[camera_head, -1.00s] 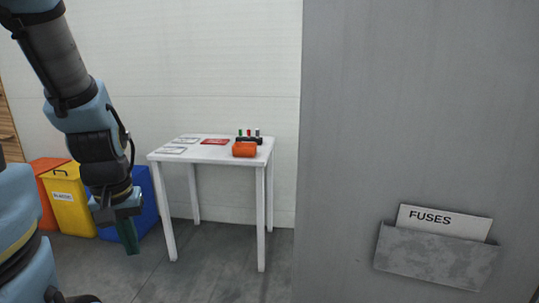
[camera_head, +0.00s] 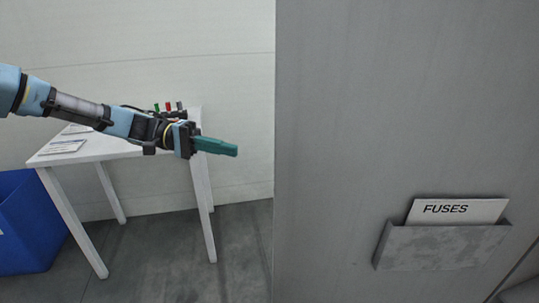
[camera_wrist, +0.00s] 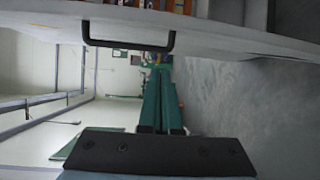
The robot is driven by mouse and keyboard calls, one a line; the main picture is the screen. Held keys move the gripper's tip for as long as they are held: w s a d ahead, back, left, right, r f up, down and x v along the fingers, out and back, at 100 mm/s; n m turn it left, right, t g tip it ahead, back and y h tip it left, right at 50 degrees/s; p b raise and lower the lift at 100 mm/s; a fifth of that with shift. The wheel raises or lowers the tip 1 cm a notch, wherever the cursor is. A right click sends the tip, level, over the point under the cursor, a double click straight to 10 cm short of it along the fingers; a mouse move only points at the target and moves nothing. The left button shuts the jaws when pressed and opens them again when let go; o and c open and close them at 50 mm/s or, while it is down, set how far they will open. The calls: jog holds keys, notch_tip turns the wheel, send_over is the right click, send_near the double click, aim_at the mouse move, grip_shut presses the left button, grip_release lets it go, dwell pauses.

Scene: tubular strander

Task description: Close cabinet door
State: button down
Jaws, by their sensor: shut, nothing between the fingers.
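The cabinet door (camera_head: 390,110) is a large grey panel filling the right of the head view. A metal pocket (camera_head: 440,247) on it holds a card marked FUSES (camera_head: 455,211). My gripper (camera_head: 228,149) has green fingers, shut and empty, pointing right toward the door's left edge; they appear apart from it. In the wrist view, a pale panel (camera_wrist: 225,38) with a black bar handle (camera_wrist: 128,46) crosses the top, likely the same door. The shut fingers (camera_wrist: 160,82) point toward it below the handle. The cabinet interior is not clearly visible.
A white table (camera_head: 105,149) stands behind my arm, with papers and small red and green items on it. A blue bin (camera_head: 30,222) is at the left. Grey floor (camera_head: 165,265) is clear between the table and door.

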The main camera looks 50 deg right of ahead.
jog(key=s+d+r+g+p, duration=0.1)
jog(key=s+p, duration=0.4)
jog(key=s, duration=0.6)
jog(key=shift+s+d+r+m+p, duration=0.3)
jog(key=shift+d+r+p, duration=0.1)
jog(key=shift+d, duration=0.15)
jog(key=shift+h, duration=0.3)
